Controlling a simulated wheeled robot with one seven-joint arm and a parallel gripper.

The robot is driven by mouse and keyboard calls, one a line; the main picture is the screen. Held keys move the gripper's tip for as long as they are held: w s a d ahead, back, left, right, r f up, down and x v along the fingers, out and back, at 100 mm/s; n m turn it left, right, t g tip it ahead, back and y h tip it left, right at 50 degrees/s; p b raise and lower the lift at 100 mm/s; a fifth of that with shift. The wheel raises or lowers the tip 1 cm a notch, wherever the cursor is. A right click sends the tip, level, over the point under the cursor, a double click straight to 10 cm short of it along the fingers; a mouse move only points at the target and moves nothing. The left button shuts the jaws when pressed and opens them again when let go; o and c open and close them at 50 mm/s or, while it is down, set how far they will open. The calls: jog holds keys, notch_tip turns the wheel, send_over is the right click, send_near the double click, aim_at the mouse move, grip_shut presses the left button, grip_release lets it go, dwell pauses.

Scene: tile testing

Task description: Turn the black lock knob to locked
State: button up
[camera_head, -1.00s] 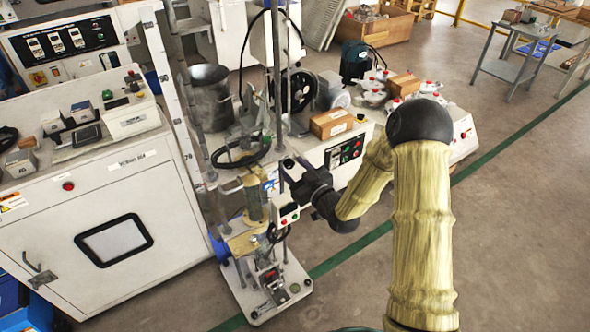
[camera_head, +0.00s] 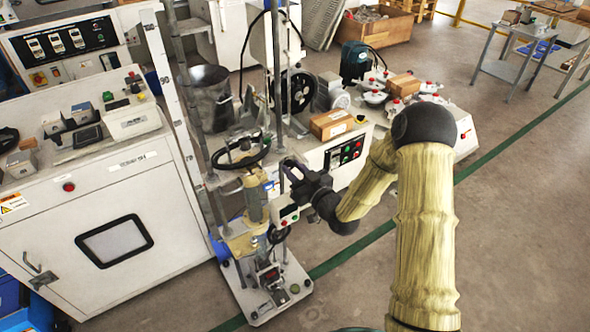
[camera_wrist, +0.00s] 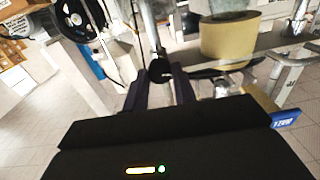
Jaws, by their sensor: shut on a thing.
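The black lock knob (camera_wrist: 160,70) is a small dark round piece on the upright column of the test stand. In the wrist view it sits between the two dark fingers of my gripper (camera_wrist: 161,82), which are shut on it. In the head view my gripper (camera_head: 288,167) reaches in from the right to the stand's column, just right of the black handwheel (camera_head: 241,152). The knob is hidden behind the fingers there, and its lock position cannot be read.
The stand's footplate (camera_head: 258,302) rests on the floor below my gripper. A white control cabinet (camera_head: 175,240) stands to the left. A brown box (camera_head: 331,124) lies on the bench behind.

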jog(key=m+p, duration=0.1)
jog(key=m, duration=0.3)
jog(key=m+p, duration=0.1)
jog(key=m, duration=0.3)
jog(key=m+p, duration=0.2)
jog(key=m, duration=0.2)
jog(key=shift+m, duration=0.4)
jog(key=shift+f+m+t+p, duration=0.1)
jog(key=shift+m+t+p, duration=0.35)
jog(key=shift+m, duration=1.45)
jog(key=o, duration=1)
jog(key=shift+s, duration=0.1)
